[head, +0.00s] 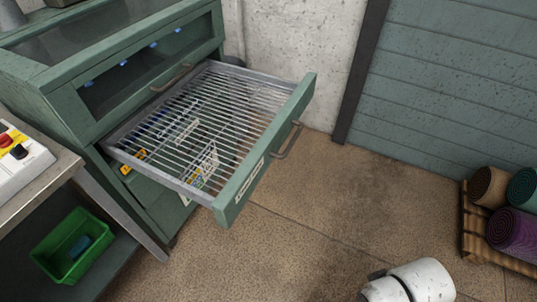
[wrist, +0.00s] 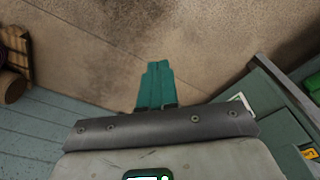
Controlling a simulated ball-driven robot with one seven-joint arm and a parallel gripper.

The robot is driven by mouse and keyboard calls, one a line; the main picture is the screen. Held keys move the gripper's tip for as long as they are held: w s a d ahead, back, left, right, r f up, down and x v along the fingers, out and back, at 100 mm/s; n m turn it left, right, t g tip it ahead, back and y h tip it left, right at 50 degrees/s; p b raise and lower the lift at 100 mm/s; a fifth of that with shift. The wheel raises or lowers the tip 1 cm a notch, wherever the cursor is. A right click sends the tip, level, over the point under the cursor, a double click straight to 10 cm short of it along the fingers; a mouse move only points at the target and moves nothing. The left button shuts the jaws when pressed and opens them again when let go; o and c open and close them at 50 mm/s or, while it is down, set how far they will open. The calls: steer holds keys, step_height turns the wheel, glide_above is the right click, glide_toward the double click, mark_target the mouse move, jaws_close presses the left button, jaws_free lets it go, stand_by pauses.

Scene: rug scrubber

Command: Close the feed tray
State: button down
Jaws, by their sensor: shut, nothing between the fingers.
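The feed tray (head: 232,195) is a green-fronted drawer with a wire-grid bottom and grey metal sides. In the head view it stands pulled well out of the green cabinet (head: 60,105), toward the right. A bar handle (head: 287,141) is on its front. In the wrist view, my gripper (wrist: 155,70) shows as two teal fingers pressed together, with nothing between them, above the brown floor. Green parts (wrist: 285,95) that look like the tray or cabinet show at the right of that view, apart from the fingers. The head view does not show my gripper, only a white piece of my arm at the bottom.
A metal bench (head: 70,165) with a control box (head: 20,160) stands at left, a green bin (head: 72,246) below it. Rolled rugs (head: 513,230) lie on a wooden pallet (head: 470,225) at right. The floor (head: 300,235) before the tray is clear.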

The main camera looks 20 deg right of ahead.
steer(key=w+a+f+t+y, duration=0.2)
steer(key=w+a+f+y, duration=0.25)
steer(key=a, duration=0.25)
steer(key=m+t+y+p, duration=0.1)
steer(key=m+t+y, duration=0.8)
steer(key=t, duration=0.1)
glide_toward(235, 210)
steer(key=shift+h, duration=0.25)
steer(key=p+x, duration=0.1)
steer(key=x, duration=0.2)
steer(key=p+x, duration=0.1)
steer(key=x, duration=0.3)
steer(key=shift+s+r, duration=0.15)
steer(key=shift+r, duration=0.1)
